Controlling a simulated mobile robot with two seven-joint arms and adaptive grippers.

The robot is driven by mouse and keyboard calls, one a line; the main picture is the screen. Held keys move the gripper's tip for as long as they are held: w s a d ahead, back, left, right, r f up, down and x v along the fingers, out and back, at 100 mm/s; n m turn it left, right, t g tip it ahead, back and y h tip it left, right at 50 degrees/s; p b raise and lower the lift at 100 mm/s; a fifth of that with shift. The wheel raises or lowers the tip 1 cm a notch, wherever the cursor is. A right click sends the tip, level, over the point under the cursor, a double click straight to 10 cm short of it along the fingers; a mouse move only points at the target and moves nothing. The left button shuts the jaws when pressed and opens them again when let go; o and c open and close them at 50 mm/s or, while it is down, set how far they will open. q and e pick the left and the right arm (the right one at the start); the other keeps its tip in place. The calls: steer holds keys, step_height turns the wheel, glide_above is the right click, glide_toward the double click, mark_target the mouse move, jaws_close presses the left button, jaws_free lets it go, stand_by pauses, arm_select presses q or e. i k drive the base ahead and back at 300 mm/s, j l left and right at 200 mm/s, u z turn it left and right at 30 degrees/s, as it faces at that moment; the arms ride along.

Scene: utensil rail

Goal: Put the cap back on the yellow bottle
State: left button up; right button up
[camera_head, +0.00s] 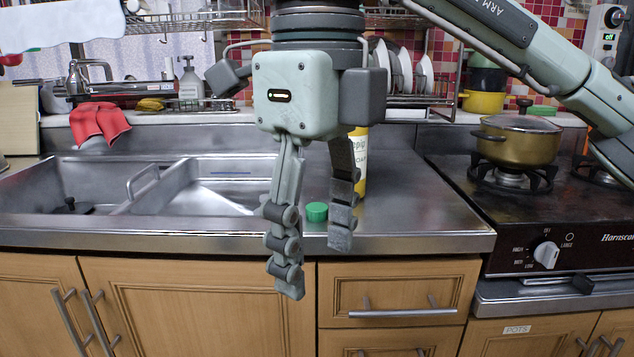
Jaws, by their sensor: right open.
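A green cap (316,211) lies on the steel counter near its front edge. In the picture it shows between the two fingers of my right gripper (314,262), which point down and are spread open, nearer the camera than the cap. The fingers hold nothing. A yellow bottle (360,176) with a pale label stands upright on the counter behind the gripper. Its upper part and left side are hidden by the gripper, so its top cannot be seen. My left gripper is not in view.
A steel sink (165,185) with a divider is at the left. A gas stove with a brass pot (516,138) stands at the right. A dish rack with plates (398,70) is at the back. The counter (410,205) right of the bottle is clear.

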mark_target(359, 137)
steer(key=i, duration=0.85)
